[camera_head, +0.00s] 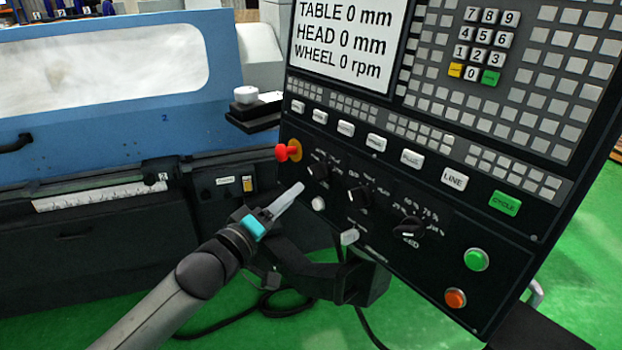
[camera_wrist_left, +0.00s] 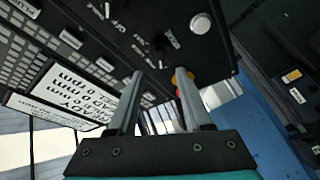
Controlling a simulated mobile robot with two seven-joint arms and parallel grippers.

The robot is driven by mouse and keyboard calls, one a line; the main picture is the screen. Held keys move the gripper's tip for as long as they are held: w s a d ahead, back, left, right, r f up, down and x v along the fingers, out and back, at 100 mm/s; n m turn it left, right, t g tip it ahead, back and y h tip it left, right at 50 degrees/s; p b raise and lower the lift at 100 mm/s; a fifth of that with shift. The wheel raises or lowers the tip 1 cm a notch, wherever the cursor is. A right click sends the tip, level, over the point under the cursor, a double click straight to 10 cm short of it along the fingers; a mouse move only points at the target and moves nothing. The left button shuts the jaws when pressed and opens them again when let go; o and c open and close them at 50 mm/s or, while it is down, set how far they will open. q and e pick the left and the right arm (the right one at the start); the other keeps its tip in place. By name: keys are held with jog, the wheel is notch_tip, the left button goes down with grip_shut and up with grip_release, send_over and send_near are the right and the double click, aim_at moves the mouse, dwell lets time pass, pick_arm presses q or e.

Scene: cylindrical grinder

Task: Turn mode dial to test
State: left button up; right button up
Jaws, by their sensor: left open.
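The black control panel (camera_head: 390,150) has three dark rotary dials along its lower part: a left dial (camera_head: 318,170), a middle dial (camera_head: 360,196) and a larger right dial (camera_head: 410,228), which has percent marks around it. The small labels at the left and middle dials are too blurred to tell which is the mode dial or its setting. My left gripper (camera_head: 297,188) is just below and left of the left dial, apparently not holding anything. In the left wrist view the gripper (camera_wrist_left: 158,74) has its two fingers apart, with a dark knob (camera_wrist_left: 160,43) beyond them.
A red emergency stop (camera_head: 288,151) sits just above my left gripper, and a white button (camera_head: 319,203) close to its right. Green (camera_head: 476,259) and orange (camera_head: 455,298) buttons are lower right. The blue grinder (camera_head: 120,110) stands left.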

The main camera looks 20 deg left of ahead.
aim_at(314, 177)
pick_arm(q)
jog(key=shift+x, duration=4.2)
jog(key=shift+c, duration=0.2)
grip_shut()
